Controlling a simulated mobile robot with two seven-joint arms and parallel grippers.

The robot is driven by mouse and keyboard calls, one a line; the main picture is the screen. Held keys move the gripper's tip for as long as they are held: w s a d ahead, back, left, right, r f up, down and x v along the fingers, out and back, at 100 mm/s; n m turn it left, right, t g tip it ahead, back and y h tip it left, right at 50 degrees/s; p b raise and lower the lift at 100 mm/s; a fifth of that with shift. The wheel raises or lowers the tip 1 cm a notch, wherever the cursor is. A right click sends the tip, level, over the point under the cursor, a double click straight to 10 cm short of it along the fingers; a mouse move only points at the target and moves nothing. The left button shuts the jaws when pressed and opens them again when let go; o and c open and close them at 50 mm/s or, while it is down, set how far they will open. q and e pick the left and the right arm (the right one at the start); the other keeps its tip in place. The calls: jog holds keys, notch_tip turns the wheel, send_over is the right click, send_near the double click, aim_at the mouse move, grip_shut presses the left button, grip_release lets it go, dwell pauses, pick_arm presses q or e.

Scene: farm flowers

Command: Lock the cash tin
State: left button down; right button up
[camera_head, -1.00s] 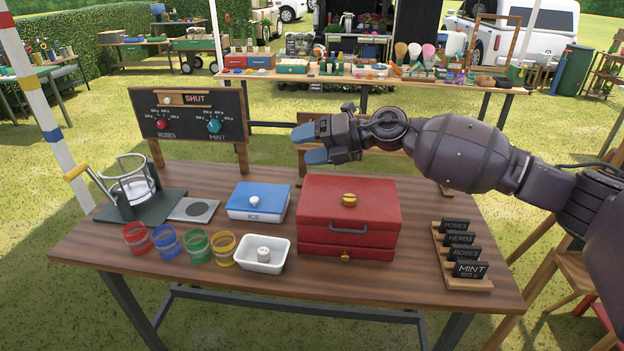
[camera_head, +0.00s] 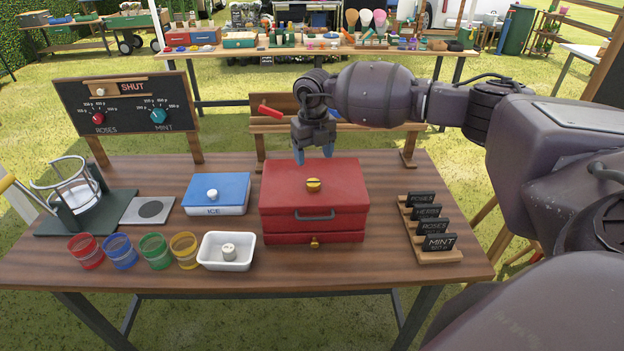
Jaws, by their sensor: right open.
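The red cash tin (camera_head: 285,226) stands on the wooden table with its lid down. A round brass knob (camera_head: 313,185) sits on top of the lid, and a grey handle (camera_head: 315,217) is on the front. A small brass piece (camera_head: 315,243) shows low on the front. My right gripper (camera_head: 313,157) points down at the tin's back edge, behind the brass knob, with its blue fingertips apart and empty. I cannot tell if the fingertips touch the lid. My left gripper is not in view.
A blue ICE box (camera_head: 217,194) and a white dish (camera_head: 227,263) stand left of the tin. A rack of signs (camera_head: 432,245) is to the right. A board with dials (camera_head: 128,107) and a wooden stand with a red lever (camera_head: 271,112) are behind.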

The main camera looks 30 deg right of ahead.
aim_at(313, 182)
notch_tip(313, 182, down, 8)
jog(key=shift+r, duration=0.15)
jog(key=shift+f, duration=0.45)
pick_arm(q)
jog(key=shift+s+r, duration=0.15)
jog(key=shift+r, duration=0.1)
pick_arm(e)
jog(key=shift+c, duration=0.7)
jog(key=c, duration=0.8)
